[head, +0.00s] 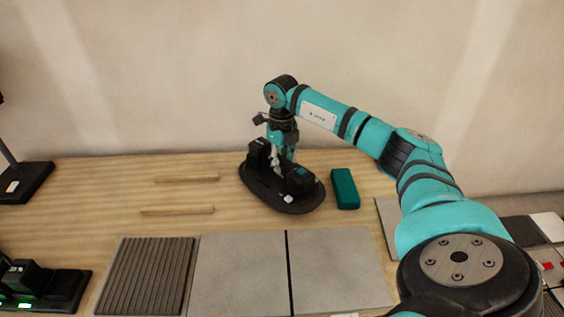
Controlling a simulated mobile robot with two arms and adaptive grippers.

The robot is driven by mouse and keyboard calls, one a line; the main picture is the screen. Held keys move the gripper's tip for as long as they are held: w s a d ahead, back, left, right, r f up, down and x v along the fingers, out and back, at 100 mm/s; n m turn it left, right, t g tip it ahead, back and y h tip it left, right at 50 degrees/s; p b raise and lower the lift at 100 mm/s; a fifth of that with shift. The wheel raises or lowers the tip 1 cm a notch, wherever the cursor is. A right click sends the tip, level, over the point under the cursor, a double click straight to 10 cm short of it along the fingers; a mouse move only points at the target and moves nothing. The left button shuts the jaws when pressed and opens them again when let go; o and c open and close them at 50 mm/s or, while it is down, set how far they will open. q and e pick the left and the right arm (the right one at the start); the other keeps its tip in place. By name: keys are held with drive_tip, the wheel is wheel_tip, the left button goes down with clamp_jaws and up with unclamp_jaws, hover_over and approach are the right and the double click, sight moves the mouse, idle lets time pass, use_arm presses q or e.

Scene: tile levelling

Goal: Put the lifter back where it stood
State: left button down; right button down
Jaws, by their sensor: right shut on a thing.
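The lifter (285,203), a black oval base with two dark upright blocks, is at the back middle of the wooden table (110,185). My right gripper (279,158) reaches down from above between the two blocks and is shut on the lifter, though its fingertips are partly hidden. The lifter looks level; I cannot tell whether its base touches the table. My left gripper is not in view.
A teal block (345,188) lies just right of the lifter. Two wooden strips (187,178) lie to its left. In front are a ribbed tile (148,275) and two grey tiles (238,273) with a dark gap between them. A black device (45,287) stands front left.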

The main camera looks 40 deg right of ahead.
drive_tip(key=shift+f, duration=0.35)
idle(0.6)
